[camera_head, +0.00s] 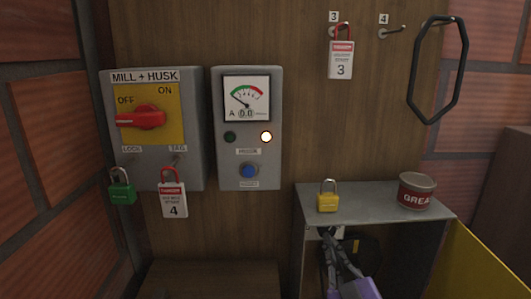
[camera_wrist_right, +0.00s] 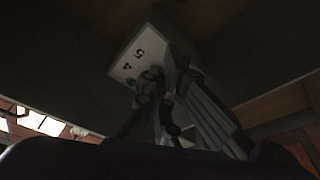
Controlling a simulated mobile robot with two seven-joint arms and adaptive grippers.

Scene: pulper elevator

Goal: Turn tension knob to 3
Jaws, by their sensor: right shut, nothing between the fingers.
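A pale dial plate (camera_wrist_right: 128,66) with the numbers 4 and 5 and a green mark shows in the right wrist view. Its other markings are covered by my fingers. In the head view, a small pale piece of the plate (camera_head: 340,232) shows under the front edge of the grey metal top. My right gripper (camera_head: 332,238) reaches up to it from below, shut with nothing held. Its dark fingers also show in the right wrist view (camera_wrist_right: 160,84), in front of the plate. The tension knob itself cannot be made out, and contact cannot be told. My left gripper is not in view.
The grey metal top (camera_head: 375,205) bears a yellow padlock (camera_head: 328,202) and a grease can (camera_head: 416,192). A yellow panel (camera_head: 468,265) stands at the right. The red switch (camera_head: 141,117) and ammeter box (camera_head: 247,170) are on the wall at the left.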

